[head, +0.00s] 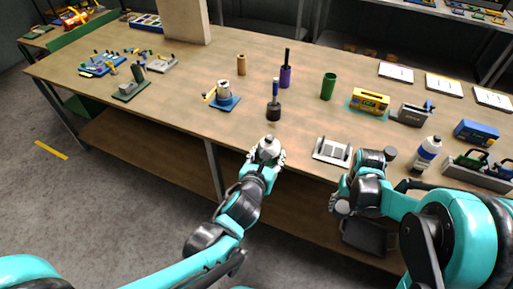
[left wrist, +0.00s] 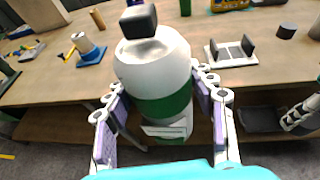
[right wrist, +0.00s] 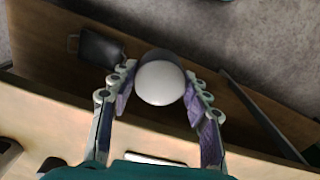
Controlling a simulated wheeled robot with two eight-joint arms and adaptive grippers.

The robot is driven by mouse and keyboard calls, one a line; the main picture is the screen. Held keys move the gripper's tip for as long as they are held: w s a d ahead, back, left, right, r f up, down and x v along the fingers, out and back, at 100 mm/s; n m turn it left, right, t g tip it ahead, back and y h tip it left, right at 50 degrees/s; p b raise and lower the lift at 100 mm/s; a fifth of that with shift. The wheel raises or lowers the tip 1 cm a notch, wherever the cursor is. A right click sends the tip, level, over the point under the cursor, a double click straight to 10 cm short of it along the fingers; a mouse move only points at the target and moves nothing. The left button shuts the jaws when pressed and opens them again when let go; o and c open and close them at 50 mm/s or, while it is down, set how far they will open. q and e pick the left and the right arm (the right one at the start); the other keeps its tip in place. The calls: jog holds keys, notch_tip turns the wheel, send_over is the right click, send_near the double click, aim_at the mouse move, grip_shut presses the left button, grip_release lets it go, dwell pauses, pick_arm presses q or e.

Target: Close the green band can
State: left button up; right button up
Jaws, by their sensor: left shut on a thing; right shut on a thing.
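The green band can (left wrist: 160,80) is white with a green band, a rounded shoulder and a black nozzle on top. In the left wrist view it stands between the fingers of my left gripper (left wrist: 165,118), which is shut on it. In the head view this gripper (head: 265,155) holds the can in front of the table's edge, and the can's top (head: 270,143) shows. My right gripper (right wrist: 160,100) is shut on a round white cap-like piece (right wrist: 160,83), dark along its far side. In the head view the right gripper (head: 340,204) is low to the right, apart from the can.
A white slotted plate (head: 332,151) and a dark round piece (head: 390,153) lie near the table's front edge. A white-and-blue bottle (head: 427,153) stands at the right. A dark bin (head: 364,236) is below the right gripper.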

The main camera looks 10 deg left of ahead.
dwell(0.4)
jog(key=w+a+r+m, duration=0.1)
jog(key=w+a+r, duration=0.4)
jog(key=a+r, duration=0.25)
jog(key=w+a+r+m, duration=0.1)
jog(key=w+a+r, duration=0.4)
jog(key=r, duration=0.4)
jog(key=shift+m, duration=0.6)
jog(key=s+a+r, duration=0.2)
jog(key=a+r, duration=0.2)
jog(key=r, duration=0.1)
jog(key=s+a+r, duration=0.3)
jog(key=a+r, duration=0.1)
jog(key=r, duration=0.2)
jog(key=s+a+r, duration=0.2)
jog(key=a+r, duration=0.3)
jog(key=r, duration=0.1)
jog(key=shift+s+a, duration=0.1)
jog(key=shift+s, duration=0.15)
jog(key=shift+f, duration=2)
